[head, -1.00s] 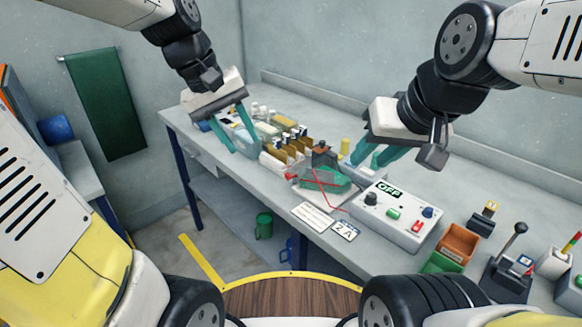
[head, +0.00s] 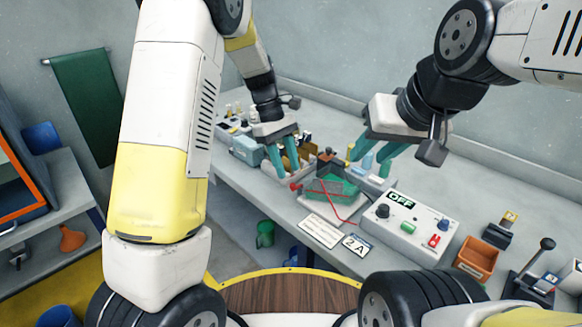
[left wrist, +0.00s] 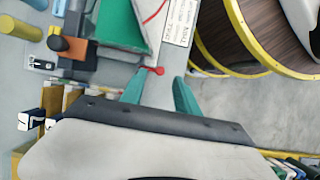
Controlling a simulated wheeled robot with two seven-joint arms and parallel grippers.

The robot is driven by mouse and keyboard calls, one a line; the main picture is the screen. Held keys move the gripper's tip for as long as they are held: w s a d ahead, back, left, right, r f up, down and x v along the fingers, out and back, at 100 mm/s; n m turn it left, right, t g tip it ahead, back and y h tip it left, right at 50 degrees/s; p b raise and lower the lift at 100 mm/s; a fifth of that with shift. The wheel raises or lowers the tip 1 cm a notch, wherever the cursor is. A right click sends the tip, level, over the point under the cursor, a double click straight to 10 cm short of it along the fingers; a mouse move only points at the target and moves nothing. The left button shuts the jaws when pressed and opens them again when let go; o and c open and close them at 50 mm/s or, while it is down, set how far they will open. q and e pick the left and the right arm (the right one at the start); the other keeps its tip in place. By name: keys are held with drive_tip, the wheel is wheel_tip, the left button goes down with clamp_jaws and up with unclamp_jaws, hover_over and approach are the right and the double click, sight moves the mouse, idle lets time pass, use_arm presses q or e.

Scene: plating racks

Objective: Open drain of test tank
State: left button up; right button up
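The test tank (head: 330,190) is a small clear tank with green liquid, standing on the bench in the head view. Its red drain valve (head: 295,187) is on its left side, with a red tube across the front. In the left wrist view the red valve (left wrist: 156,71) lies just beyond and between my left fingertips, with the green tank (left wrist: 122,24) behind. My left gripper (head: 286,168) is open and empty, above and just behind the valve, apparently not touching it. My right gripper (head: 368,165) is open and empty, above the bench behind the tank.
A control box (head: 405,222) reading OFF stands right of the tank. A label card (head: 322,231) and a 2A plate (head: 356,245) lie in front. An orange bin (head: 477,258) and a lever unit (head: 533,265) are further right. Several bottles and racks stand behind my left gripper.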

sight(293, 185)
use_arm(q)
drive_tip(key=shift+x, duration=2.3)
drive_tip(key=shift+c, duration=0.4)
clamp_jaws()
